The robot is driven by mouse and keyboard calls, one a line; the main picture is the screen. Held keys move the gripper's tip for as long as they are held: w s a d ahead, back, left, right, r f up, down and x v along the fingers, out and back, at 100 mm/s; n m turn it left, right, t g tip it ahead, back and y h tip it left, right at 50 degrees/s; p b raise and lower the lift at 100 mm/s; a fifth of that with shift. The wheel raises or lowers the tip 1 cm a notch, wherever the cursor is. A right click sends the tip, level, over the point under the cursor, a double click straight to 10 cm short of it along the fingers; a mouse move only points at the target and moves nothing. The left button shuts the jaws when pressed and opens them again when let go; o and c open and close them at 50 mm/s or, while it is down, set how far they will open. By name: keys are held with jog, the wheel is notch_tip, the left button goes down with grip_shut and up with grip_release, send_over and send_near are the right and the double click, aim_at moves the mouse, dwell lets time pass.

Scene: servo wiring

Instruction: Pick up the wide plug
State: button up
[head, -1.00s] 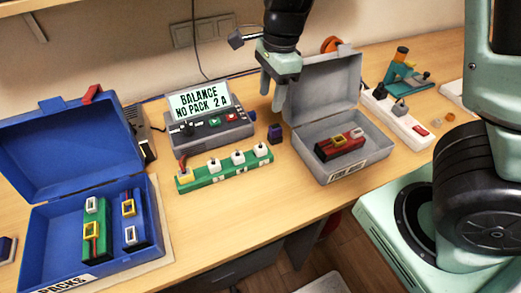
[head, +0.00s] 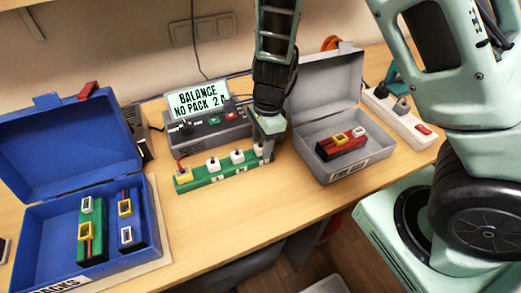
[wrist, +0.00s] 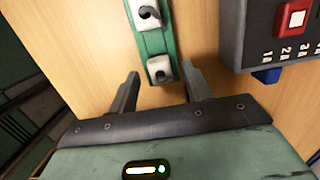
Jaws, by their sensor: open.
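I cannot tell for sure which is the wide plug. My gripper (head: 267,155) is open and points down at the strip's right end, hiding part of it. In the wrist view my gripper (wrist: 162,88) has its two fingers apart, with the end white plug (wrist: 159,68) between and just beyond their tips. A second white plug (wrist: 147,14) is farther along the green strip (wrist: 154,41). Nothing is held.
A grey charger (head: 225,132) stands close behind the strip, and a blue piece (wrist: 268,76) shows at its edge. An open grey case (head: 318,92) with a red pack (head: 340,147) is close on the right. An open blue case (head: 65,140) is at left. Table in front is clear.

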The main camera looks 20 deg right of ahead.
aim_at(261, 146)
jog(key=shift+f, duration=0.65)
jog(key=shift+a, duration=0.1)
jog(key=c, duration=1.1)
jog(key=shift+o, duration=0.2)
jog(key=shift+r, duration=0.1)
notch_tip(261, 146, up, 10)
jog(key=p, duration=0.2)
